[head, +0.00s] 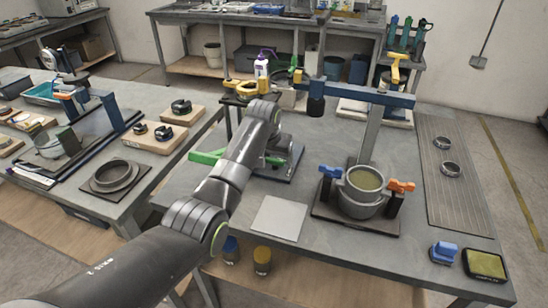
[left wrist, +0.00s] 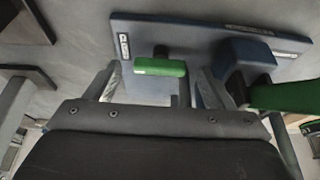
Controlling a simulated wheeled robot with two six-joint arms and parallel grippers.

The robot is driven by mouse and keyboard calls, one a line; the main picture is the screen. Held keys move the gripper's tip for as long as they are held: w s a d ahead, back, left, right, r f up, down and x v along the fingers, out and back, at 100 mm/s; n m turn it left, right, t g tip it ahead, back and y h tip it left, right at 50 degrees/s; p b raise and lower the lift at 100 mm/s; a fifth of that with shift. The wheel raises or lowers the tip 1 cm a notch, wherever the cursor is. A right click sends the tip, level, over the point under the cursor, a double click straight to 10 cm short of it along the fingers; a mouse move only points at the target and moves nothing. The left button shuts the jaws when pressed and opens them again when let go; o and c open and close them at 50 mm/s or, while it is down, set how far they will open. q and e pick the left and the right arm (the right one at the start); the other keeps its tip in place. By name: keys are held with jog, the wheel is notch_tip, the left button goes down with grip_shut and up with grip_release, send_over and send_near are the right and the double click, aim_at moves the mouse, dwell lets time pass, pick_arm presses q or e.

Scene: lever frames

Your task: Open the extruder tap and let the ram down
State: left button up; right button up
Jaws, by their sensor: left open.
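In the left wrist view, a blue base plate (left wrist: 200,38) with white labels carries a short green handle (left wrist: 160,67) and a larger green lever (left wrist: 282,96) beside a blue block (left wrist: 243,57). In the head view, green parts (head: 207,157) of this device show on both sides of my left arm, which hides most of it. My left gripper (left wrist: 157,84) is open; the short green handle shows between its fingers. I cannot tell whether they touch it. The labels are too blurred to read. My right gripper is out of view.
Right of my left arm stands a blue-beamed press frame (head: 368,95) with a black cylinder (head: 316,104) and a pot (head: 364,190). A pale square plate (head: 278,218) lies in front. A blue stamp-like block (head: 444,251) and a yellow pad (head: 485,264) sit near the front edge.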

pick_arm(q)
jog(key=shift+w+f, duration=0.1)
jog(key=shift+f, duration=0.2)
jog(key=c, duration=1)
